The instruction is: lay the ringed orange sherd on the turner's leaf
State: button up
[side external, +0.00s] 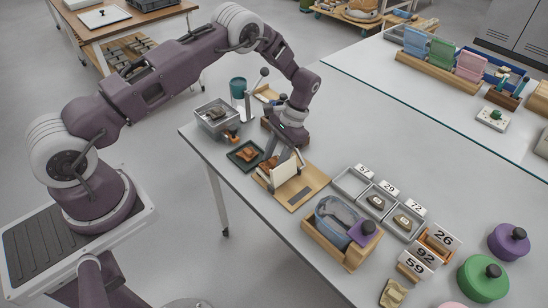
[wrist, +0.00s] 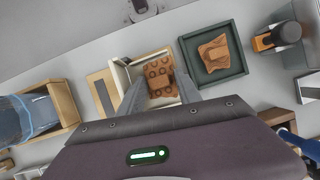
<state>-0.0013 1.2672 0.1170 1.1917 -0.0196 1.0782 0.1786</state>
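The ringed orange sherd (wrist: 160,71), brown-orange with dark rings, shows in the wrist view against a cream surface of the turner, between my two fingers. In the side external view it is mostly hidden behind the fingers and the turner's parts. The turner has a wooden base (side external: 312,181) and a cream leaf (side external: 286,171), which stands steeply tilted there. My gripper (wrist: 161,82) points down over the turner.
A dark green tray (wrist: 240,66) with another orange sherd (wrist: 213,53) lies beside the turner. A wooden box with a blue-grey vessel (side external: 335,213), small grey trays (side external: 352,182) and number cards (side external: 440,237) stand farther right. The table's front edge is close.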

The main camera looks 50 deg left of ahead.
jog(key=shift+a+r, duration=0.3)
jog(key=shift+r, duration=0.55)
jog(key=shift+a+r, duration=0.25)
jog(key=shift+r, duration=0.6)
jog(key=shift+a+r, duration=0.3)
jog(key=shift+r, duration=0.55)
jog(key=shift+o, duration=0.2)
jog(key=o, duration=0.5)
jog(key=s+d+r+t, duration=0.2)
jog(key=r, duration=0.9)
jog(key=s+d+r+t, duration=0.1)
jog(key=s+r+t, duration=0.15)
jog(key=r, duration=0.85)
jog(key=s+d+r+n+t, duration=0.1)
jog(key=s+d+r+t, duration=0.1)
jog(key=s+r, duration=0.65)
jog(key=s+d+t, duration=0.1)
jog(key=s+t, duration=0.2)
jog(key=s, duration=1)
jog(key=shift+s+d+t+h, duration=0.15)
jog(key=shift+s+t+h, duration=0.2)
jog(key=shift+s+h, duration=0.05)
